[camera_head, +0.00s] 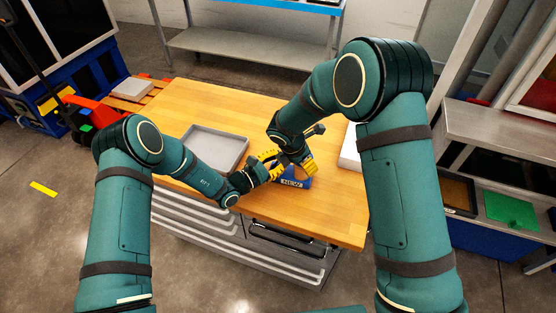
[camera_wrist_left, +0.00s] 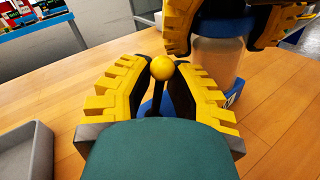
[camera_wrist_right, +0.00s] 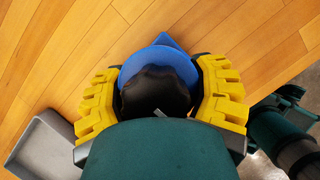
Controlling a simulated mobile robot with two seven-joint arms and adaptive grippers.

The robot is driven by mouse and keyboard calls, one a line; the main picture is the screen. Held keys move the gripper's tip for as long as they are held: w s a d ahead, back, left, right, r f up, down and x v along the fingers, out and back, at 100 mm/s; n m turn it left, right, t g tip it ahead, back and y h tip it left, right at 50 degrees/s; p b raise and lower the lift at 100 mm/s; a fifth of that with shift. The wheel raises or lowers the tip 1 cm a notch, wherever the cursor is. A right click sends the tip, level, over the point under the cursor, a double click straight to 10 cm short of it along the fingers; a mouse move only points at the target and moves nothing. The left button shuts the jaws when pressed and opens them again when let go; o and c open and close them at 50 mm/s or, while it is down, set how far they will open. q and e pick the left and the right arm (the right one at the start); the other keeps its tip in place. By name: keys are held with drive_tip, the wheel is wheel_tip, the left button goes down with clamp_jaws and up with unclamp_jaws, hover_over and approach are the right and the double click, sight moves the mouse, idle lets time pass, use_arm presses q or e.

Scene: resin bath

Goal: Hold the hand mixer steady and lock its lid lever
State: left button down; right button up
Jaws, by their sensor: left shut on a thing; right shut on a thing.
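The hand mixer stands upright near the front edge of the wooden table, on a blue base (camera_head: 293,183). In the left wrist view its pale, clear jar (camera_wrist_left: 213,62) has a blue lid above. My right gripper (camera_head: 297,160) comes from above and is shut around the lid (camera_wrist_right: 160,62), whose black top (camera_wrist_right: 155,92) sits between the fingers. The lever's joint and lock are hidden.
A grey tray (camera_head: 214,132) lies on the table left of the mixer. A white box (camera_head: 350,148) stands at the right edge behind my right arm. The table (camera_head: 320,208) is bare in front and to the right. A shelf stands behind.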

use_arm(q)
drive_tip(key=shift+s+d+f+m+y, duration=0.15)
drive_tip(key=shift+d+m+y, duration=0.15)
drive_tip(key=shift+m+y, duration=0.35)
drive_tip(key=c, duration=0.9)
unclamp_jaws()
drive_tip(key=shift+o, duration=0.2)
drive_tip(key=shift+a, duration=0.1)
drive_tip(key=v, duration=1.1)
drive_tip(key=shift+s+a, duration=0.1)
drive_tip(key=shift+a, duration=0.3)
